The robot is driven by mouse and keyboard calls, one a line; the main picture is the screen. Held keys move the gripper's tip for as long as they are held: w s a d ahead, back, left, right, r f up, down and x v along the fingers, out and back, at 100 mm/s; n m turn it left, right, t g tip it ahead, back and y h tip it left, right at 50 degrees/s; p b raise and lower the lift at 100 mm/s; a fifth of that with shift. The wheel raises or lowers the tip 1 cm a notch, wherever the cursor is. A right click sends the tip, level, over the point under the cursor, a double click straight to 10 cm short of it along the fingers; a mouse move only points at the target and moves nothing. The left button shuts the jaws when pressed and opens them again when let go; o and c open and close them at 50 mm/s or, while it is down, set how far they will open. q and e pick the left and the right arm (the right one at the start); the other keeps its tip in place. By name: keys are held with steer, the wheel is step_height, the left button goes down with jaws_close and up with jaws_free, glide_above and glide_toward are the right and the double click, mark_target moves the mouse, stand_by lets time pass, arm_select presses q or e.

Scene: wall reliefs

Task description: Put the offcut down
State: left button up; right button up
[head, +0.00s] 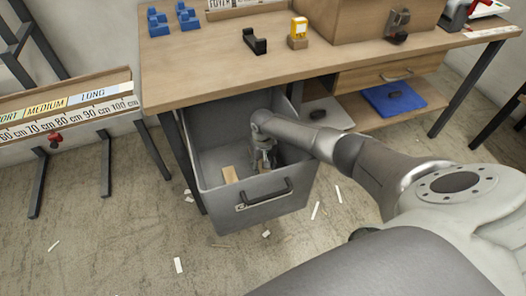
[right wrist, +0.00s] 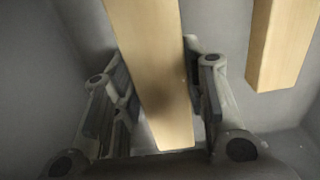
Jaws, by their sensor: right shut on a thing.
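My right gripper (head: 264,163) reaches down inside the open grey bin (head: 265,201) under the workbench. In the right wrist view the gripper (right wrist: 160,110) is shut on a pale wooden offcut (right wrist: 150,60), a long square-edged piece that runs between the fingers. A second pale wooden piece (right wrist: 281,45) shows to the right of it, apart from the fingers. In the head view a pale wooden piece (head: 230,174) shows at the bin's front left; the held offcut is mostly hidden by my gripper. I cannot tell whether the held offcut touches the bin floor. My left gripper is not in view.
A shelf with a blue item (head: 393,99) lies right of the bin. A measuring rail (head: 70,114) stands left. Pale scraps lie on the floor.

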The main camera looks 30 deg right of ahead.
steer(key=shift+f, duration=0.2)
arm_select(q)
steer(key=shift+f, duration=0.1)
arm_select(e)
steer(key=o, duration=1.2)
steer(key=shift+c, duration=0.2)
steer(key=shift+r, duration=0.1)
steer(key=shift+r, duration=0.35)
step_height(320, 180, up, 4)
steer(key=shift+f+p, duration=0.1)
steer(key=shift+p, duration=1.05)
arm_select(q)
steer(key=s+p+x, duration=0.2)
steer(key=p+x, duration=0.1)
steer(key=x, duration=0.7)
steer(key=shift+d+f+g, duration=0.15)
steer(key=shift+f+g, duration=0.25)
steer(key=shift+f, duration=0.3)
arm_select(e)
step_height(320, 180, up, 9)
steer(key=shift+f, duration=0.2)
